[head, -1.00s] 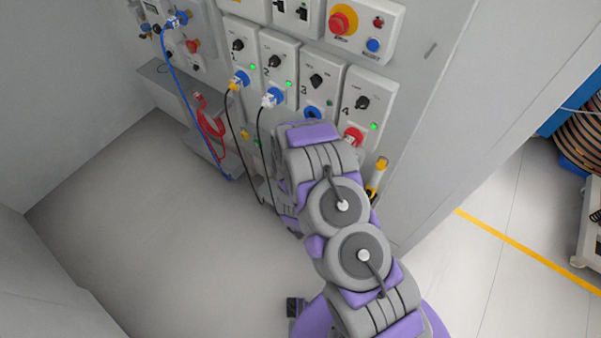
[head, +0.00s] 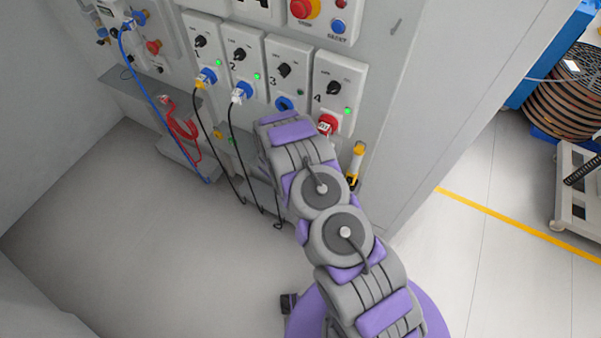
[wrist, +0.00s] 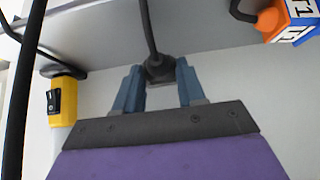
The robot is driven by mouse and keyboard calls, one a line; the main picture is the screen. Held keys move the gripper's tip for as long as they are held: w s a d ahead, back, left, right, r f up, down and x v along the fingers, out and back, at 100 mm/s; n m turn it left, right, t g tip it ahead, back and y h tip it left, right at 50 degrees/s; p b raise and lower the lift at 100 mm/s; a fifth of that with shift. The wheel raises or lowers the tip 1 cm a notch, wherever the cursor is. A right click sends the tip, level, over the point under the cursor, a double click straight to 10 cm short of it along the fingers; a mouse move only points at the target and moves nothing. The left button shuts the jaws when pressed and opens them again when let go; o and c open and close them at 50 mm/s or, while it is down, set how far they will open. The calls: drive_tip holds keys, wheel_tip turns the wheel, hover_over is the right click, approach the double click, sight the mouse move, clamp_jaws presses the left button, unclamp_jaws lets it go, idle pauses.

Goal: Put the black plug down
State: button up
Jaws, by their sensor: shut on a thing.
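In the wrist view the black plug (wrist: 160,69) is between the two blue-grey fingers of my gripper (wrist: 159,76), which is shut on it. A dark cable runs from the plug toward the top of the picture. The plug overlaps the edge of a grey ledge (wrist: 215,35) in this view; I cannot tell whether it touches it. In the head view my arm hides my gripper and the plug.
A wall panel (head: 378,75) carries numbered switch stations with sockets. A yellow fixture (head: 356,162) is right of my arm. An orange-and-blue block (wrist: 291,20) shows in the wrist view.

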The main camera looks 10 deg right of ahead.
drive_tip(key=shift+w, duration=0.25)
drive_tip(key=shift+f, duration=0.2)
drive_tip(key=shift+f+b, duration=0.55)
drive_tip(key=shift+f, duration=1)
drive_tip(key=shift+f, duration=0.1)
drive_tip(key=o, duration=1.2)
drive_tip(key=shift+c, duration=0.2)
drive_tip(key=shift+s+a+r, duration=0.1)
drive_tip(key=shift+a+r, duration=0.05)
drive_tip(key=shift+r, duration=0.25)
drive_tip(key=p+v, duration=0.2)
drive_tip(key=v, duration=0.9)
drive_tip(key=shift+s, duration=0.2)
drive_tip(key=shift+a+r, duration=0.1)
drive_tip(key=shift+r, duration=0.05)
